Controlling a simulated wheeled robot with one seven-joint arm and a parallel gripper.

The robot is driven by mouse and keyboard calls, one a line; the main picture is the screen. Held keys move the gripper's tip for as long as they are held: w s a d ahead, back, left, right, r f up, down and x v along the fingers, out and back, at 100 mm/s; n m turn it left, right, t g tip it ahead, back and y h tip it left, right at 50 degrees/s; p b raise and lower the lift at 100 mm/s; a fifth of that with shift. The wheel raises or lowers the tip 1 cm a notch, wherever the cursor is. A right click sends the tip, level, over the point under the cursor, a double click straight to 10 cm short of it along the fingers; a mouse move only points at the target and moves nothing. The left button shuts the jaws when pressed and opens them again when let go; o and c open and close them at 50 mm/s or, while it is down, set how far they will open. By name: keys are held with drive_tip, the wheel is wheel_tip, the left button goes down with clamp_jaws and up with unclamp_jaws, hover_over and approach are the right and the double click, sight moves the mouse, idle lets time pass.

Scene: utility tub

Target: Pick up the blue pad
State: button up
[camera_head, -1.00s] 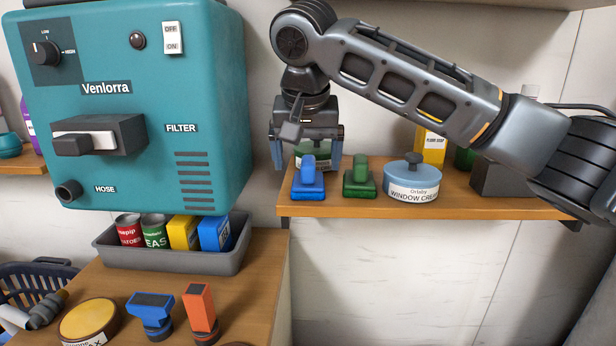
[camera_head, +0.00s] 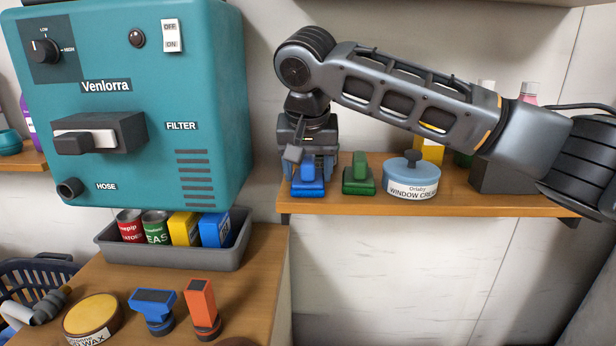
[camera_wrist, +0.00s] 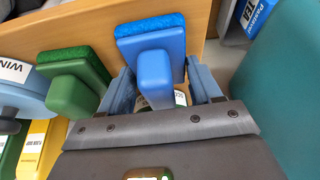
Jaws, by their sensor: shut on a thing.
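The blue pad (camera_head: 308,191) is a flat block with a raised handle, at the left end of the wooden shelf. My gripper (camera_head: 308,174) is down at the pad and shut on its handle. In the wrist view the blue pad (camera_wrist: 150,35) shows its textured blue face, with one finger on each side of the handle. The pad still appears to be on the shelf; I cannot tell whether it touches. The part of the handle nearest my wrist is partly hidden.
A green pad (camera_head: 359,178) stands close on the right, then a blue window cream tub (camera_head: 412,180). A jar (camera_wrist: 180,98) is partly hidden behind my gripper. The teal Venlorra machine (camera_head: 130,100) stands to the left. The shelf's front edge (camera_head: 430,206) is near.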

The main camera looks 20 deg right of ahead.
drive_tip(key=c, duration=0.3)
drive_tip(key=shift+r, duration=0.2)
drive_tip(key=shift+c, duration=0.2)
drive_tip(key=shift+s+a+r+b, duration=0.1)
drive_tip(key=shift+s+r+b, duration=0.05)
drive_tip(key=shift+b, duration=0.25)
wheel_tip(320, 180, up, 6)
drive_tip(key=shift+f+b, duration=0.1)
drive_tip(key=shift+b, duration=0.45)
drive_tip(key=s+a, duration=0.3)
drive_tip(key=s, duration=0.6)
drive_tip(key=s+a+b, duration=0.1)
drive_tip(key=s+a, duration=0.2)
drive_tip(key=s, duration=0.6)
drive_tip(key=shift+s+a+r, duration=0.25)
drive_tip(key=shift+a+r, duration=0.05)
